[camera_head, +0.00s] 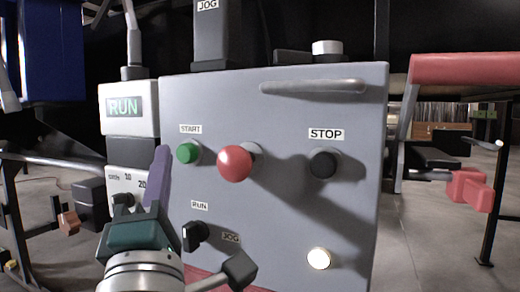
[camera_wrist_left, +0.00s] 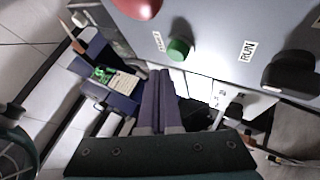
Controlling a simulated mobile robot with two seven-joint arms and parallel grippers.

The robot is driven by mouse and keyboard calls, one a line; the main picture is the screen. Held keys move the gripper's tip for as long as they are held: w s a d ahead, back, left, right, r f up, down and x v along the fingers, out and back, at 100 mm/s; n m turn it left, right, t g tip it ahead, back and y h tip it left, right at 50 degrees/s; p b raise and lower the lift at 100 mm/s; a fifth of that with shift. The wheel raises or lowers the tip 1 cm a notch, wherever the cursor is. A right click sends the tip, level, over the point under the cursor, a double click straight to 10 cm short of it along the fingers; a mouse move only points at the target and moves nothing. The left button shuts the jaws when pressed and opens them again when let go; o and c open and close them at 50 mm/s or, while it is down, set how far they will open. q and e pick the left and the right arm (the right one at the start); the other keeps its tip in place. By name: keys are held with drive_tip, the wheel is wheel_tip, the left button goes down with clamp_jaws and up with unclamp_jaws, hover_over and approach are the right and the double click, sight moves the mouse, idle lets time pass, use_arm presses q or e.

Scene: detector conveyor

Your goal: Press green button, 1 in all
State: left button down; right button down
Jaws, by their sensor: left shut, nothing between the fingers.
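The green button (camera_head: 187,152) sticks out of the grey control panel (camera_head: 290,200) under a START label. It also shows in the left wrist view (camera_wrist_left: 179,48). My left gripper (camera_head: 162,152) is shut and empty, with its purple fingers pointing up just left of the green button. In the left wrist view its closed fingertips (camera_wrist_left: 160,74) are a little below and left of the button. A gap between fingertips and button shows there, and I see no contact. My right gripper is in neither view.
A large red knob (camera_head: 235,163) stands out right of the green button. A black STOP button (camera_head: 323,164) is farther right. Below are a black RUN/JOG selector (camera_head: 195,235) and a lit white button (camera_head: 318,259). A grey handle bar (camera_head: 315,87) crosses the panel top.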

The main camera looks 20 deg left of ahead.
use_arm(q)
drive_tip(key=shift+s+a+p, duration=0.15)
drive_tip(key=shift+s+p, duration=0.55)
drive_tip(key=shift+s, duration=1.4)
